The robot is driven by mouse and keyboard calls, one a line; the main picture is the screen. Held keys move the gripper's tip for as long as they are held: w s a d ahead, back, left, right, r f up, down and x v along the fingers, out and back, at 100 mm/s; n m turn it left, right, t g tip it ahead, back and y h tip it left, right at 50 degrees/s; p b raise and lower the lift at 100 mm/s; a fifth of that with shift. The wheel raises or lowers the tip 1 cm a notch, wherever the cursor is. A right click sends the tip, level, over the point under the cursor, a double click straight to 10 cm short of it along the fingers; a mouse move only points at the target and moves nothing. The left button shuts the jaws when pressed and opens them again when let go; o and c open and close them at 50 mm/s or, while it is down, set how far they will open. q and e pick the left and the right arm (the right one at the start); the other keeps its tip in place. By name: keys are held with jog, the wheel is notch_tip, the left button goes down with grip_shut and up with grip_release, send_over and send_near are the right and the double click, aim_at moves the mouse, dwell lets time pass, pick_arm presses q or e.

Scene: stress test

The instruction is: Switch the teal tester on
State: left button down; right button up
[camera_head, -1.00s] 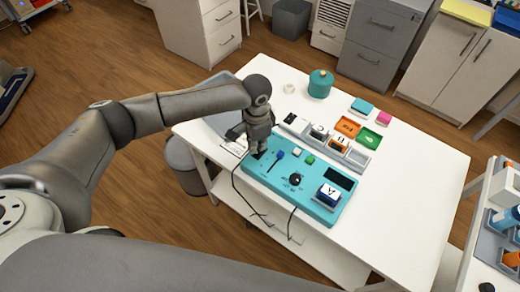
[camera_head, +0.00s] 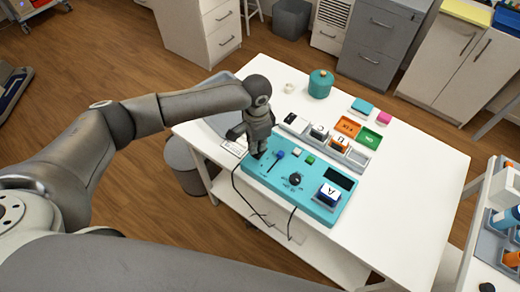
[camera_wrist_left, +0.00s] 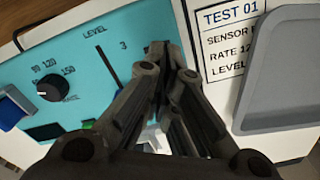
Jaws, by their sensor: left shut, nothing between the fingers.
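The teal tester (camera_head: 318,213) lies on the white table, with a black knob (camera_head: 295,179), a blue slider handle (camera_head: 280,154), a green button (camera_head: 310,160), a white button (camera_head: 296,150) and a dark display (camera_head: 341,178). My left gripper (camera_head: 257,154) is shut and empty, pointing down at the tester's left end. In the left wrist view the teal panel (camera_wrist_left: 65,55) shows LEVEL and RATE labels; the fingertips (camera_wrist_left: 163,48) hide its edge beside the level slot. Whether they touch it is unclear. My right gripper is out of view.
A TEST 01 card (camera_wrist_left: 228,42) lies beside the tester, next to a grey tray (camera_wrist_left: 288,65). Behind the tester are a rack with blocks (camera_head: 340,146), an orange tray (camera_head: 347,126), a green tray (camera_head: 368,138) and a teal pot (camera_head: 320,84). The table's right side is clear.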

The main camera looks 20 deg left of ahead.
pick_arm(q)
jog(key=shift+s+f+b, duration=0.1)
jog(key=shift+f+b, duration=0.4)
jog(key=shift+f, duration=0.7)
dwell(0.4)
notch_tip(320, 180, up, 2)
jog(key=p, duration=0.2)
jog(key=shift+p, duration=0.3)
notch_tip(320, 180, up, 5)
jog(key=p, duration=0.5)
jog(key=shift+r, duration=0.1)
